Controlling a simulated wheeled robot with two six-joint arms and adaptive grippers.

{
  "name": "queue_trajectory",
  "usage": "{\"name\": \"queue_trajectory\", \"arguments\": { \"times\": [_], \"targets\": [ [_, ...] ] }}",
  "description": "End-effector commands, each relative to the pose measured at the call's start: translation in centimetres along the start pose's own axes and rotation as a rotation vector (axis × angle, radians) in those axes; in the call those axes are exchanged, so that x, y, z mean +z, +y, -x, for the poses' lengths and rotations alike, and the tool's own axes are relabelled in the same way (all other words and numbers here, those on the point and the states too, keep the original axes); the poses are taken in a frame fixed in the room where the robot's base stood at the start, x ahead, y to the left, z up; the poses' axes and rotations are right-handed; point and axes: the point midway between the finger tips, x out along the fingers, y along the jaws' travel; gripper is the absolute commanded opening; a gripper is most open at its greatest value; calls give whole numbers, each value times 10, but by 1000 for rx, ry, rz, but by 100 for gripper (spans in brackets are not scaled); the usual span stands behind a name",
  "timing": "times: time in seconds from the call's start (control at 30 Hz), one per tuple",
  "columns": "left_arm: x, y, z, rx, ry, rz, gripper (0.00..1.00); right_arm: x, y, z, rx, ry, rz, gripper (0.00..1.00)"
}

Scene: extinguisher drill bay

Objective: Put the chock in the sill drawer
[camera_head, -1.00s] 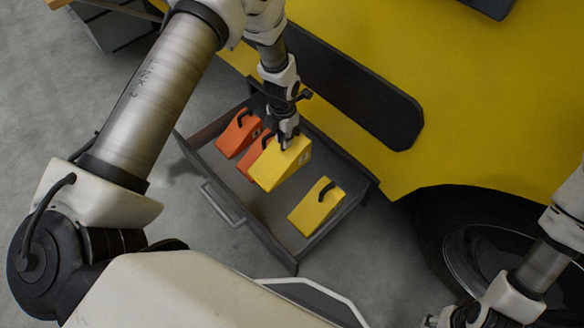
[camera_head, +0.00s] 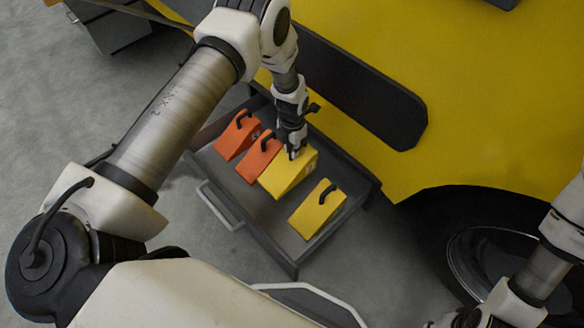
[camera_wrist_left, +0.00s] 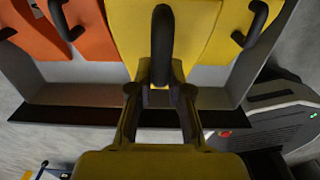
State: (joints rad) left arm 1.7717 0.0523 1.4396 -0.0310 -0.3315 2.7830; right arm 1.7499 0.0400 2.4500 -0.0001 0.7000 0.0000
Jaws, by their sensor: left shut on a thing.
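A yellow chock (camera_head: 283,178) is held by its black handle in my left gripper (camera_head: 292,152). It is inside the open sill drawer (camera_head: 284,256), low between an orange chock and another yellow chock. Whether it touches the drawer floor I cannot tell. In the left wrist view my left gripper (camera_wrist_left: 161,88) is shut on the dark handle (camera_wrist_left: 162,45) of this chock (camera_wrist_left: 196,28). The second yellow chock (camera_head: 316,213) lies to its right. My right gripper is not in view; only part of that arm shows at lower right.
Two orange chocks, one farther left (camera_head: 232,142) and one nearer (camera_head: 256,163), lie in the drawer's left part. The yellow vehicle body (camera_head: 460,100) rises behind the drawer, with a dark wheel (camera_head: 440,230) to the right. Grey floor (camera_head: 60,100) is open at the left.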

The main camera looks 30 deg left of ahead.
Motion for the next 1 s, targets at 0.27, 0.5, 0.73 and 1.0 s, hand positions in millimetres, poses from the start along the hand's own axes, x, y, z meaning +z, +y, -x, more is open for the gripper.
{"name": "queue_trajectory", "arguments": {
  "times": [0.27, 0.5, 0.73, 1.0],
  "targets": [
    [1, 0, -55, 0, -1, 1, 0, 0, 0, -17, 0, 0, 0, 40],
    [0, 0, -93, 0, 0, 0, 0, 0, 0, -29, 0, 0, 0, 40],
    [0, 0, -100, 0, -1, 0, 0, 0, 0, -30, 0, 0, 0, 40],
    [0, 0, -103, 0, 0, 0, 43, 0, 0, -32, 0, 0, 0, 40]
  ]
}}
